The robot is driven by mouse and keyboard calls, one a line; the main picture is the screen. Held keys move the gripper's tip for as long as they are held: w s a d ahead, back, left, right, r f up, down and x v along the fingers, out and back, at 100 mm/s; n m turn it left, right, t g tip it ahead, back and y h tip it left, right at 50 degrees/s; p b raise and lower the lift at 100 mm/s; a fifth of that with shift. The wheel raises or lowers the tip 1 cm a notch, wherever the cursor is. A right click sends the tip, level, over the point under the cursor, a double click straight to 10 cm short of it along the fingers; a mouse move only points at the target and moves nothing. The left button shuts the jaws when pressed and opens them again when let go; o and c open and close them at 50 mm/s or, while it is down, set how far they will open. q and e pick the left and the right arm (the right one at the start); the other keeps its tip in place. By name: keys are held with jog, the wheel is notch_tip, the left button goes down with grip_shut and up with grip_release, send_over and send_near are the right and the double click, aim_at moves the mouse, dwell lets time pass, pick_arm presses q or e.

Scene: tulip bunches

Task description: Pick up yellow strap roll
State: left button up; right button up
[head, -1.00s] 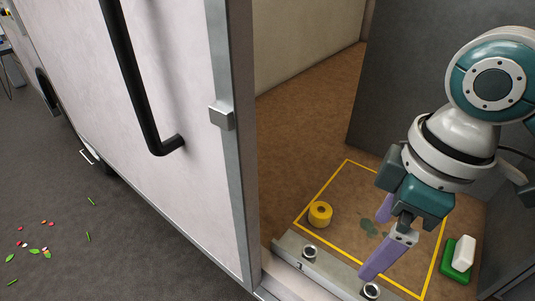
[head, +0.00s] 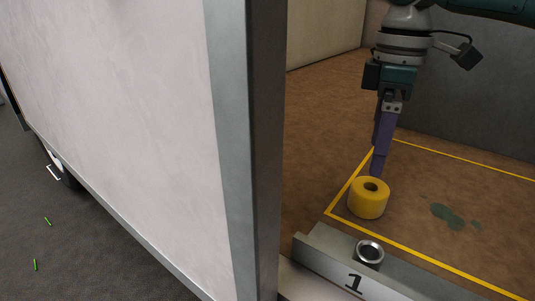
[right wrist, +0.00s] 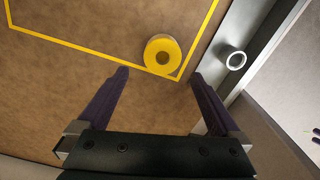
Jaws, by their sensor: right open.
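The yellow strap roll (head: 368,200) stands upright on the brown floor, inside a corner of the yellow taped outline, with its dark hole facing up. In the right wrist view the roll (right wrist: 162,55) lies ahead of the fingertips, nearer the right finger. My right gripper (head: 379,172) points down just behind and above the roll in the head view. It also shows in the right wrist view (right wrist: 159,75), its purple fingers spread wide with nothing between them. I cannot tell from the head view whether a finger touches the roll. My left gripper is not in view.
A metal sill (head: 320,258) marked 1 with a round metal fitting (head: 369,253) runs in front of the roll. A white panel with a grey edge post (head: 262,150) stands at the left. The floor right of the roll has a dark green stain (head: 447,215) and is clear.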

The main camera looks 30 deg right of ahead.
aim_at(370, 187)
jog(key=f+b, duration=0.1)
jog(key=f, duration=0.3)
jog(key=shift+s+b, duration=0.2)
jog(key=shift+b, duration=0.15)
notch_tip(370, 187, down, 4)
jog(key=b, duration=0.2)
jog(key=shift+f+b, duration=0.2)
jog(key=shift+b, duration=0.15)
jog(key=shift+f, duration=0.45)
jog(key=shift+c, duration=0.2)
jog(key=c, duration=1.4)
jog(key=shift+r, duration=0.1)
